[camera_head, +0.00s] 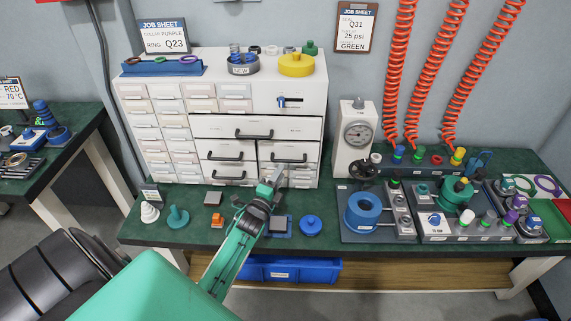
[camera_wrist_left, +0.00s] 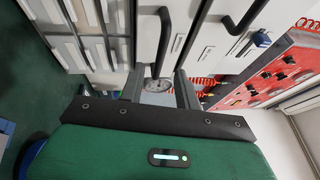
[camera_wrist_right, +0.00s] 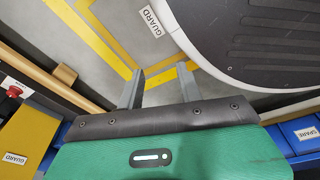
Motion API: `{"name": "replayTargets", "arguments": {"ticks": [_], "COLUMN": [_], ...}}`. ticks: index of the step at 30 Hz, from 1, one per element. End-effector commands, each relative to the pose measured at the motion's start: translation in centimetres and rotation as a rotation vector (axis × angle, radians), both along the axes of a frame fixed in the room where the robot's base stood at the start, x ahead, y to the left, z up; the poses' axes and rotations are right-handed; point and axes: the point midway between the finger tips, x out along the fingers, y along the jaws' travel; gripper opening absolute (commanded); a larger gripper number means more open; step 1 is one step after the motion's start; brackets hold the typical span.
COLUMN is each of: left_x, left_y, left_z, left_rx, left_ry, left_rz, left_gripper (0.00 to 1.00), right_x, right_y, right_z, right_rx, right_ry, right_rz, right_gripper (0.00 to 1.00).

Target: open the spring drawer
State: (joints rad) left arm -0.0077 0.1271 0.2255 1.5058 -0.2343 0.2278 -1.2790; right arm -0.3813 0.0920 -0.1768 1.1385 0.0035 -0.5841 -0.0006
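A white drawer cabinet (camera_head: 224,122) stands on the green bench. It has a wide drawer (camera_head: 290,127) with a dark bar handle and smaller handled drawers below, including a lower right one with its handle (camera_head: 289,159). All look closed. Drawer labels are too small to read, so I cannot tell which is the spring drawer. My left gripper (camera_head: 274,178) is low in front of the lower right part of the cabinet. In the left wrist view its fingers (camera_wrist_left: 160,90) are apart and empty, with a dark handle (camera_wrist_left: 168,38) beyond them. My right gripper (camera_wrist_right: 160,86) is open and empty above the floor.
A gauge box (camera_head: 355,138) stands right of the cabinet. A blue knob part (camera_head: 311,225), a green part (camera_head: 178,217) and an orange block (camera_head: 217,220) lie along the bench front. A blue bin (camera_head: 290,270) sits below. Yellow floor lines (camera_wrist_right: 95,35) lie under my right gripper.

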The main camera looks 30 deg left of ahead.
Motion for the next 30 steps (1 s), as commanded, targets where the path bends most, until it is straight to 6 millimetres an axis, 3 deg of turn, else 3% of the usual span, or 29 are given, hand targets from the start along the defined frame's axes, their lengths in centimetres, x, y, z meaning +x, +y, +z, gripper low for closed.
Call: {"name": "replayTargets", "arguments": {"ticks": [3, 9, 22, 23, 27, 30], "left_x": [2.1, 4.3, 5.1, 5.1, 5.1, 5.1], "left_y": [0.3, 0.6, 0.8, 0.8, 0.8, 0.8], "left_z": [0.5, 0.8, 0.9, 0.9, 0.9, 0.9], "left_rx": [0.001, 0.000, 0.000, 0.000, 0.000, 0.000], "left_ry": [-0.001, 0.000, 0.001, 0.001, 0.001, 0.001], "left_rz": [0.000, 0.000, 0.000, 0.000, 0.000, 0.000], "left_gripper": [0.33, 0.33, 0.33, 0.31, 0.04, 0.00], "right_x": [-0.4, -0.6, -0.7, -0.7, -0.7, -0.7], "right_y": [-0.2, -0.3, -0.4, -0.4, -0.4, -0.4], "right_z": [-0.2, -0.5, -0.6, -0.6, -0.6, -0.7], "right_rx": [-0.002, -0.002, -0.004, -0.004, -0.004, -0.004], "right_ry": [0.003, 0.000, -0.001, -0.001, 0.000, 0.000], "right_rz": [0.001, 0.003, 0.003, 0.003, 0.002, 0.002], "right_gripper": [0.36, 0.36, 0.36, 0.36, 0.36, 0.36]}}
